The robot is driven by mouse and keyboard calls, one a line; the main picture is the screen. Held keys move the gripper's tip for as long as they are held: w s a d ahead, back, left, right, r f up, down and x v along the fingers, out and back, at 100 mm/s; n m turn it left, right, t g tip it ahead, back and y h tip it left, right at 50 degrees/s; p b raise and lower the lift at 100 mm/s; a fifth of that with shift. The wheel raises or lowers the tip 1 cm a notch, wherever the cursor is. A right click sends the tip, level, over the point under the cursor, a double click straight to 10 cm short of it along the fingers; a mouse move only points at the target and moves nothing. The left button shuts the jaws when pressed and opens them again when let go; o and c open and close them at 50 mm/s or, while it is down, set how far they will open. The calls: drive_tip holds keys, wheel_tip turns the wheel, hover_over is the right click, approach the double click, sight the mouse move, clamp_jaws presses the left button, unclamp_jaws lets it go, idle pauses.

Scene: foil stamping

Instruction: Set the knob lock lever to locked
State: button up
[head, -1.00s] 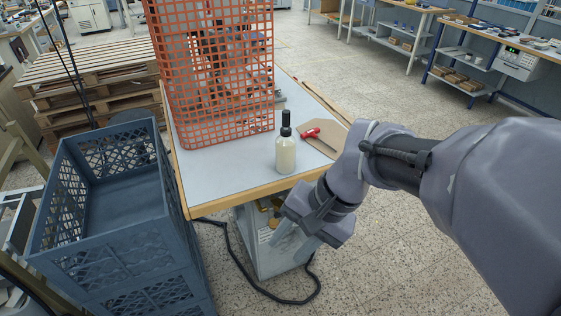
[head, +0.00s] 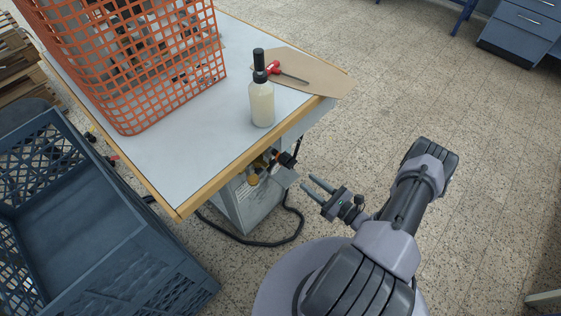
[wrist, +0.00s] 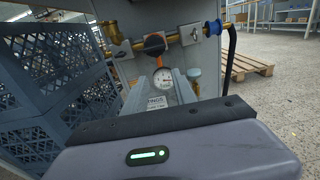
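A pressure regulator is mounted on the cabinet under the table edge. Its black and orange knob (wrist: 155,43) shows in the wrist view, above a round white gauge (wrist: 163,78). It also shows small in the head view (head: 285,160). I cannot tell the lock lever apart from the knob or read its position. My gripper (head: 309,184) is open and empty, in front of and apart from the regulator, fingers pointing at it. In the wrist view its two grey fingers (wrist: 160,84) flank the gauge, below the knob.
Brass fittings (wrist: 110,30) and a blue hose connector (wrist: 213,27) flank the knob. A blue crate (head: 90,230) stands left.

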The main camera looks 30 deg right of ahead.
drive_tip(key=b+x, duration=0.3)
drive_tip(key=x, duration=1)
drive_tip(key=shift+w+a+f, duration=0.1)
drive_tip(key=shift+w+a, duration=0.05)
clamp_jaws()
